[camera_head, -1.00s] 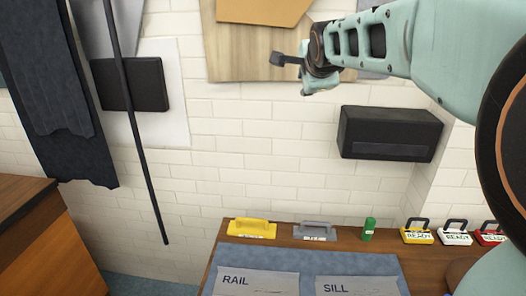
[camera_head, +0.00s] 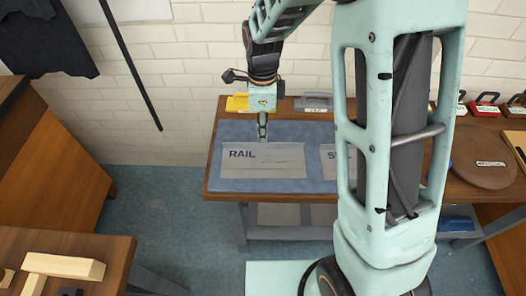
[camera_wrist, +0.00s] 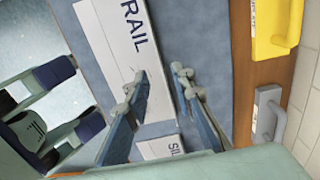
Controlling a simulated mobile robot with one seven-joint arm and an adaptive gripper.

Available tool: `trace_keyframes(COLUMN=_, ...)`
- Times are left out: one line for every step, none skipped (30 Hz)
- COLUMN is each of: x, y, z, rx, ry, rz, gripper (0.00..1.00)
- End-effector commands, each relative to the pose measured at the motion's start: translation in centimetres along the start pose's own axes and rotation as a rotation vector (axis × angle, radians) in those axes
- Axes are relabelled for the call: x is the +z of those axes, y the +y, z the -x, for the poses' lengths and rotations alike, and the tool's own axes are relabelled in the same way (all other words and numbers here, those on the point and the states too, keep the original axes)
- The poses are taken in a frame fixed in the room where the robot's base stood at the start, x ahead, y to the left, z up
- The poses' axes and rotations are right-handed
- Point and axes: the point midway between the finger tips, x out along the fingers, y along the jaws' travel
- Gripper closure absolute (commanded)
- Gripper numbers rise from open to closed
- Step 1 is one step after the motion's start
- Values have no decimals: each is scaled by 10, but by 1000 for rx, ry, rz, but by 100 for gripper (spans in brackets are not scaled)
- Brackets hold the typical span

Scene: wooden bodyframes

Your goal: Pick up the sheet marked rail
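The grey sheet marked RAIL (camera_head: 275,168) lies flat on a blue-grey mat (camera_head: 212,172) on the wooden bench. In the wrist view the RAIL sheet (camera_wrist: 108,32) is at the upper left, running out of the frame at the top. My gripper (camera_head: 263,139) points down over the sheet's far edge in the head view.
A yellow-handled tool (camera_head: 237,104) and a grey-handled tool (camera_head: 313,104) stand along the bench's back edge by the wall. A round brown board (camera_head: 484,168) lies at the right. Another wooden bench with a wooden block (camera_head: 65,266) is at the lower left.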

Motion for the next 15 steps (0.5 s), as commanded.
trace_keyframes(x=0, y=0, z=-5, rx=1, ry=0, rz=0, gripper=78)
trace_keyframes(x=0, y=0, z=-7, rx=0, ry=0, rz=0, gripper=78)
trace_keyframes(x=0, y=0, z=-9, rx=0, ry=0, rz=0, gripper=78)
trace_keyframes(x=0, y=0, z=-11, rx=1, ry=0, rz=0, gripper=78)
trace_keyframes(x=-1, y=0, z=-14, rx=1, ry=1, rz=0, gripper=78)
trace_keyframes(x=-1, y=0, z=-18, rx=1, ry=1, rz=0, gripper=78)
trace_keyframes(x=-2, y=0, z=-23, rx=2, ry=1, rz=0, gripper=78)
trace_keyframes(x=-2, y=0, z=-28, rx=3, ry=1, rz=0, gripper=78)
trace_keyframes(x=-3, y=0, z=-34, rx=2, ry=1, rz=0, gripper=78)
trace_keyframes(x=-3, y=0, z=-39, rx=3, ry=1, rz=0, gripper=78)
trace_keyframes(x=-3, y=0, z=-43, rx=1, ry=0, rz=0, gripper=78)
trace_keyframes(x=-3, y=0, z=-48, rx=1, ry=0, rz=1, gripper=78)
trace_keyframes(x=-3, y=-1, z=-52, rx=1, ry=0, rz=1, gripper=78)
trace_keyframes(x=-2, y=-1, z=-55, rx=0, ry=0, rz=1, gripper=78)
trace_keyframes(x=-2, y=-1, z=-57, rx=-1, ry=0, rz=2, gripper=78)
